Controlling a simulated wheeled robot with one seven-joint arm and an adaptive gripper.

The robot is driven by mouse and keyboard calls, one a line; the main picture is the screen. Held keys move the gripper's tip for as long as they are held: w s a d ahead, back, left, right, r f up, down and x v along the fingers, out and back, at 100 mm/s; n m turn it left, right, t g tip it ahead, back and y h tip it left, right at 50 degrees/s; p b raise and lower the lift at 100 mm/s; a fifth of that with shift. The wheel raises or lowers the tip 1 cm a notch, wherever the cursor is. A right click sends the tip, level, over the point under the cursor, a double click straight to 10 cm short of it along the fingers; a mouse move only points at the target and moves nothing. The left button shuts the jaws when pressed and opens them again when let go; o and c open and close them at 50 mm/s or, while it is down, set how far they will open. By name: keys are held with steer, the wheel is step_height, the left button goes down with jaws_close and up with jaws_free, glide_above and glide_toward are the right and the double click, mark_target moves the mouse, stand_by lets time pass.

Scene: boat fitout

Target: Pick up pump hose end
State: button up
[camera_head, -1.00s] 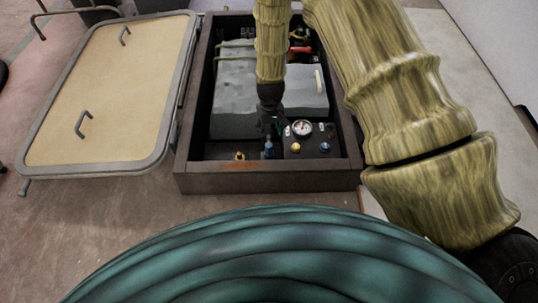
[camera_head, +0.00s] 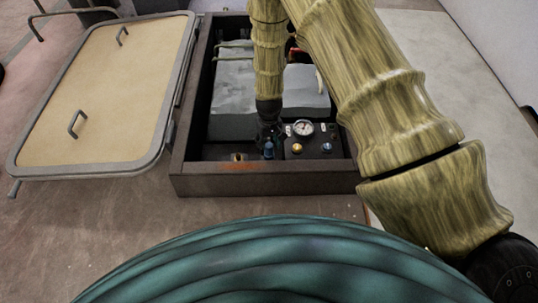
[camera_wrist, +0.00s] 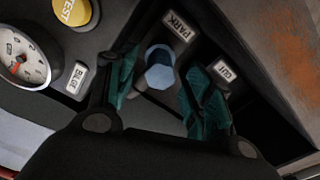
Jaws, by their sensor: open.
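The blue, hex-topped piece, which looks like the pump hose end (camera_wrist: 160,58), stands beside the PARK label in the wrist view. It shows in the head view as a small blue upright (camera_head: 268,149) near the box's front wall. My gripper (camera_wrist: 160,70) is open, with one teal finger on each side of the blue piece. I see a gap on the left, and the right finger is close; I cannot tell if it touches. In the head view my gripper (camera_head: 268,134) points down just above the blue piece and partly hides what lies behind it.
The dark open box (camera_head: 270,187) has raised walls around grey blocks (camera_head: 232,90). A gauge (camera_head: 303,129) and a yellow TEST button (camera_wrist: 72,10) sit close by. A brass fitting (camera_head: 238,157) is left of the blue piece. The tan hatch lid (camera_head: 105,90) lies open at left.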

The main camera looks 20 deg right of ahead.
steer(key=shift+f, duration=0.95)
steer(key=shift+r, duration=0.1)
jaws_close()
steer(key=shift+r, duration=0.15)
